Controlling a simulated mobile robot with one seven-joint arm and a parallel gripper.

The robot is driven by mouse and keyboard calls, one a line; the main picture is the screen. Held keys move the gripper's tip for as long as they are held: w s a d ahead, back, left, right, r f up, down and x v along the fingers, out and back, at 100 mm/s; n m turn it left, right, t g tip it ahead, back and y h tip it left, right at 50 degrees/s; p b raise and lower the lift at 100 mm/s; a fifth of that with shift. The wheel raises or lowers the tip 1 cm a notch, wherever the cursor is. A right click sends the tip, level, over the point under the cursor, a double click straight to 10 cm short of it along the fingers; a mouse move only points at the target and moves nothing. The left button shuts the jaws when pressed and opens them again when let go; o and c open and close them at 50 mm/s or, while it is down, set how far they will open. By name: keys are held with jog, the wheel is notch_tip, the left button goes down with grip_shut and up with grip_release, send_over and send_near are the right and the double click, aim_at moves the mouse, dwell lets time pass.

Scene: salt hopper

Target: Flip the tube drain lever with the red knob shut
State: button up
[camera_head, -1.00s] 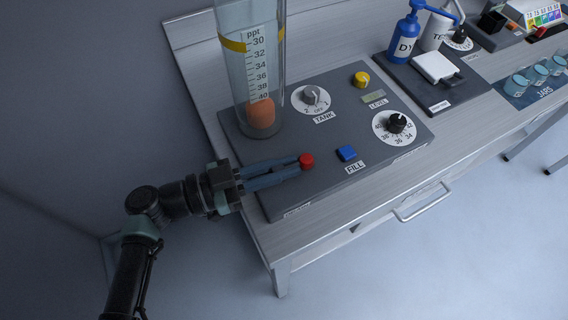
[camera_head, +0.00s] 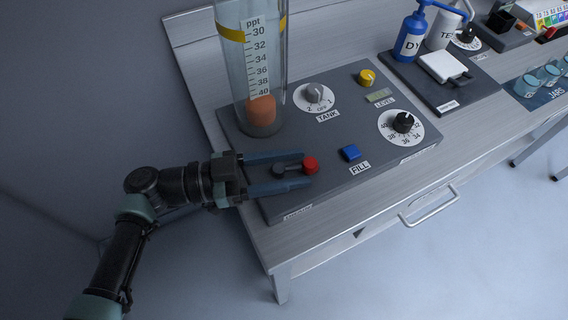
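The drain lever (camera_head: 292,169) is a short dark arm with a red knob (camera_head: 310,165) at its right end and a dark round pivot at its left. It lies across the front left of the grey panel (camera_head: 350,195), below the glass tube (camera_head: 250,75). My gripper (camera_head: 304,170) comes in from the left and is open. One blue-grey finger lies on the far side of the lever and one on the near side. The lever sits between them, with a gap visible on each side. The small label at the panel's front left corner is too small to read.
An orange float (camera_head: 261,111) rests low in the tube. Right of the lever are a blue FILL button (camera_head: 350,152), a TANK knob (camera_head: 314,92), a yellow knob (camera_head: 366,76) and a black dial knob (camera_head: 404,121). A drawer handle (camera_head: 430,207) sticks out in front.

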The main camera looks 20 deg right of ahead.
jog(key=shift+o, duration=0.3)
jog(key=shift+a, duration=0.1)
jog(key=b+v, duration=0.3)
jog(key=v, duration=0.9)
jog(key=shift+a, duration=0.4)
jog(key=shift+w, duration=0.15)
